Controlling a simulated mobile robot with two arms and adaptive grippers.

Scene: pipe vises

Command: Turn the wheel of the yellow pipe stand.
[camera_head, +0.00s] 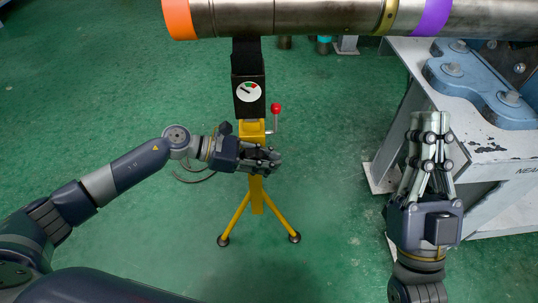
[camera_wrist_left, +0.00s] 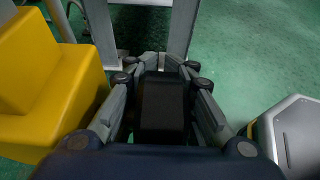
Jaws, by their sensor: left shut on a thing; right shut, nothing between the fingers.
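The yellow pipe stand (camera_head: 257,195) stands upright on the floor on splayed legs, with a black post and a round gauge (camera_head: 248,92) above. A short lever with a red knob (camera_head: 275,108) sticks up at its right side. My left gripper (camera_head: 275,160) lies across the front of the stand's yellow column, fingers pointing right. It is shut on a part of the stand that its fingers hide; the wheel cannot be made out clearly. In the left wrist view, a yellow block (camera_wrist_left: 50,85) of the stand is left of the fingers. My right gripper (camera_head: 431,125) is shut and empty, pointing up.
A large metal pipe (camera_head: 330,17) with orange, yellow and purple bands crosses above the stand. A grey metal frame (camera_head: 495,155) with blue parts (camera_head: 485,85) stands at the right, near my right gripper. The green floor (camera_head: 110,100) is clear at the left.

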